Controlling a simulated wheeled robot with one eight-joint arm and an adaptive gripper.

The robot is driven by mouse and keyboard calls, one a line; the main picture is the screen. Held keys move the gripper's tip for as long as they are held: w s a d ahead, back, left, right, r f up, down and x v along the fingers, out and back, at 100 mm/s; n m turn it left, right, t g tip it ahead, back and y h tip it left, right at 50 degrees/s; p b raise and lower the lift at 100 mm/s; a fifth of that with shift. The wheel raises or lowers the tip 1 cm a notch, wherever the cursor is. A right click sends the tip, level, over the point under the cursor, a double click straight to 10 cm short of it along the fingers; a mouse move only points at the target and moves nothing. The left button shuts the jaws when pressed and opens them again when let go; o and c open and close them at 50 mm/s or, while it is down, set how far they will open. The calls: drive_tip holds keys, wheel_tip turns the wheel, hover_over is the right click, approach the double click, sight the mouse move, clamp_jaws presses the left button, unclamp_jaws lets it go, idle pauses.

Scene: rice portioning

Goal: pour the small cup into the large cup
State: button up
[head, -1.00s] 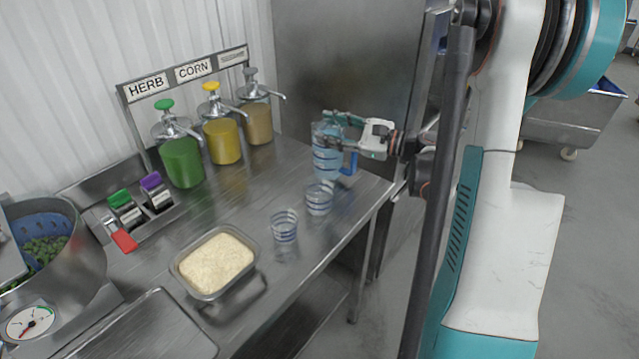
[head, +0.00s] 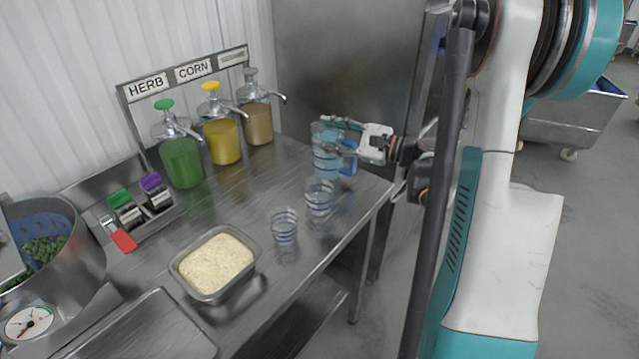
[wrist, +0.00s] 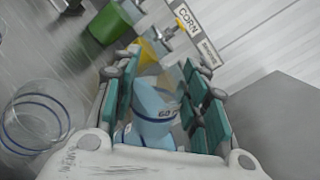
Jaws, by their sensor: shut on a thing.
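My gripper (head: 338,137) is shut around a light blue, see-through jug (head: 326,160) with a blue handle, at the far right of the steel table. The jug looks upright; I cannot tell whether its base touches the table. In the wrist view it sits between the teal finger pads (wrist: 163,100), with a number and blue line on its side. Two clear cups with blue bands stand nearer: one cup (head: 319,203) just in front of the jug, another cup (head: 284,226) nearer and left. The first looks slightly larger. One clear cup (wrist: 35,118) shows left in the wrist view. Their contents are unclear.
A steel tray of rice (head: 250,278) lies left of the cups. Green, yellow and tan pump dispensers (head: 223,141) line the back. A pot with a dial (head: 85,262) stands at left. The table's right edge (head: 345,245) runs close to the cups.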

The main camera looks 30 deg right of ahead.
drive_tip(key=shift+s+a+f+n, duration=0.1)
drive_tip(key=shift+a+f+n, duration=0.1)
drive_tip(key=shift+n, duration=0.1)
drive_tip(key=shift+s+r+n+p, duration=0.15)
drive_tip(key=shift+n+p, duration=0.25)
drive_tip(key=shift+n, duration=0.5)
drive_tip(key=shift+s+a+f+n+b, duration=0.1)
drive_tip(key=shift+a+f+n+b, duration=0.1)
drive_tip(key=shift+f+n, duration=0.55)
drive_tip(key=shift+s+a+f+n+b, duration=0.15)
drive_tip(key=shift+f+n, duration=0.3)
drive_tip(key=shift+n, duration=0.5)
idle(1.3)
drive_tip(key=shift+a+f, duration=0.1)
drive_tip(key=shift+f, duration=0.2)
drive_tip(key=shift+s+a+f+n+b, duration=0.15)
drive_tip(key=shift+a+f+n+b, duration=0.2)
drive_tip(key=shift+f+b, duration=0.3)
drive_tip(key=shift+s+a+f+n+b, duration=0.15)
drive_tip(key=shift+f+n+b, duration=0.3)
drive_tip(key=shift+b, duration=0.3)
drive_tip(key=shift+s+a+n+b, duration=0.2)
drive_tip(key=shift+n+b, duration=0.15)
drive_tip(key=shift+n, duration=0.65)
